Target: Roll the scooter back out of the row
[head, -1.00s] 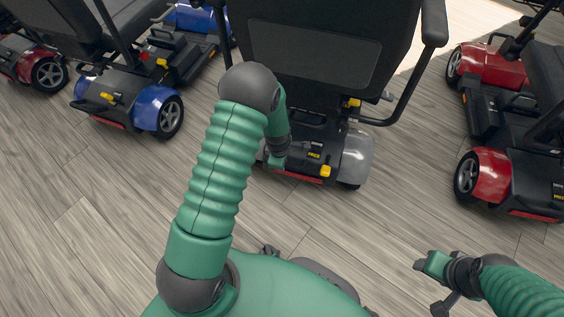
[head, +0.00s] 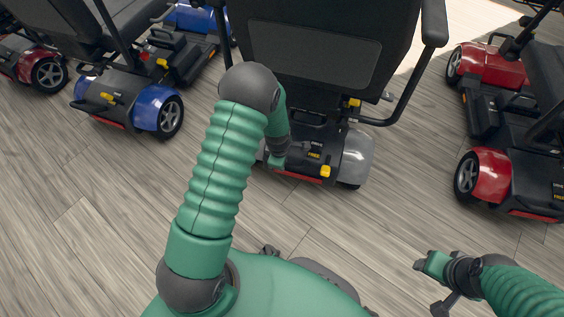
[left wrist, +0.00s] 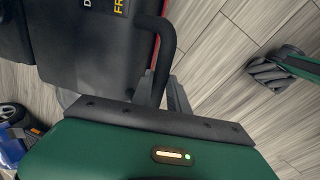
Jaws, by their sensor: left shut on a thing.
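The grey-fendered scooter (head: 357,155) stands in the middle of the head view, its black seat back (head: 313,55) facing me. Its rear has yellow parts and a red strip low down. My left gripper (left wrist: 168,94) is at the scooter's rear, shut on a black curved bar (left wrist: 166,45) that rises from the dark rear cover (left wrist: 95,55). In the head view my left forearm hides most of that grip. My right gripper (head: 428,264) is low at the right, over bare floor and apart from any scooter. Its fingers are too small to read.
A blue scooter (head: 158,110) stands to the left, with a red one (head: 45,72) beyond it. Another red scooter (head: 485,175) stands to the right. Wood-plank floor is bare between the scooters and towards me (head: 90,220).

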